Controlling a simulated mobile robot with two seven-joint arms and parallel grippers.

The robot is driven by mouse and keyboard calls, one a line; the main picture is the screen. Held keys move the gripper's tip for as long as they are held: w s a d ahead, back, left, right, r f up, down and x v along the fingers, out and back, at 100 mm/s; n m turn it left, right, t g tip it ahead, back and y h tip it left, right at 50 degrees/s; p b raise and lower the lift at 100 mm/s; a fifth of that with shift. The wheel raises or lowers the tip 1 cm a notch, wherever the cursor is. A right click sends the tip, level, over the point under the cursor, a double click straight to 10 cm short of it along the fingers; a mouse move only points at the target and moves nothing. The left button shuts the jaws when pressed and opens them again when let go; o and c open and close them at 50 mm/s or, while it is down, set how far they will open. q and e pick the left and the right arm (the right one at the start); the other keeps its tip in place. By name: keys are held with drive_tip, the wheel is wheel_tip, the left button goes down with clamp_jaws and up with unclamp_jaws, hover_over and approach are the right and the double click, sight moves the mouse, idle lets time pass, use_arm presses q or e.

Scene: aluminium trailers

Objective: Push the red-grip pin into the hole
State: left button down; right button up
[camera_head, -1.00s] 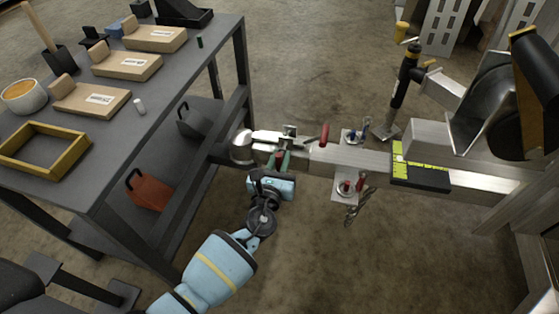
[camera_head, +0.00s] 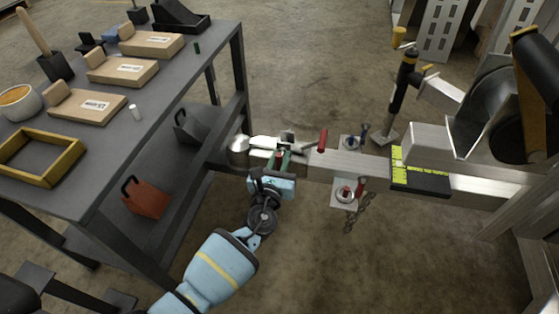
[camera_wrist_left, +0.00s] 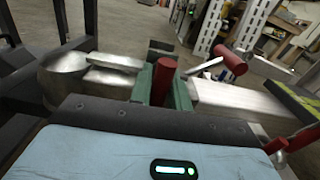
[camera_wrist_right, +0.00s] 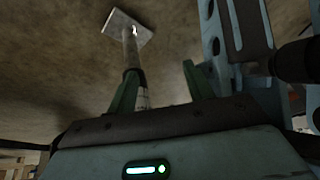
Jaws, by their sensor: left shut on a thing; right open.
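My left gripper (camera_wrist_left: 163,88) is shut on the red-grip pin (camera_wrist_left: 164,70), whose red grip stands between the green fingers in the left wrist view. In the head view, the left gripper (camera_head: 283,158) is at the near side of the coupler, on the trailer tongue. The pin's lower part and the hole are hidden by the fingers and gripper body, so I cannot tell how deep the pin sits. My right gripper (camera_wrist_right: 160,90) is open with nothing seen held between its fingers. It is outside the head view.
A second red grip (camera_head: 322,140) is on a lever just right of the left gripper. The tongue beam (camera_head: 365,163) runs right, with a chain plate (camera_head: 343,193) below it. A workbench (camera_head: 150,130) stands left. A post with a square foot (camera_wrist_right: 128,25) shows beyond the right gripper.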

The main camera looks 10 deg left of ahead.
use_arm(q)
drive_tip(key=shift+w, duration=0.2)
use_arm(e)
drive_tip(key=shift+w+f, duration=0.1)
drive_tip(key=shift+w, duration=0.15)
use_arm(q)
drive_tip(key=c, duration=1.2)
unclamp_jaws()
drive_tip(key=shift+c, duration=0.2)
use_arm(e)
drive_tip(key=shift+w, duration=0.2)
use_arm(q)
drive_tip(key=shift+s, duration=0.45)
drive_tip(key=s+p, duration=0.2)
drive_tip(key=s, duration=0.4)
drive_tip(key=shift+s, duration=0.4)
use_arm(e)
wheel_tip(320, 180, up, 2)
drive_tip(key=shift+r+t, duration=0.25)
drive_tip(key=shift+t, duration=0.05)
drive_tip(key=shift+w, duration=0.15)
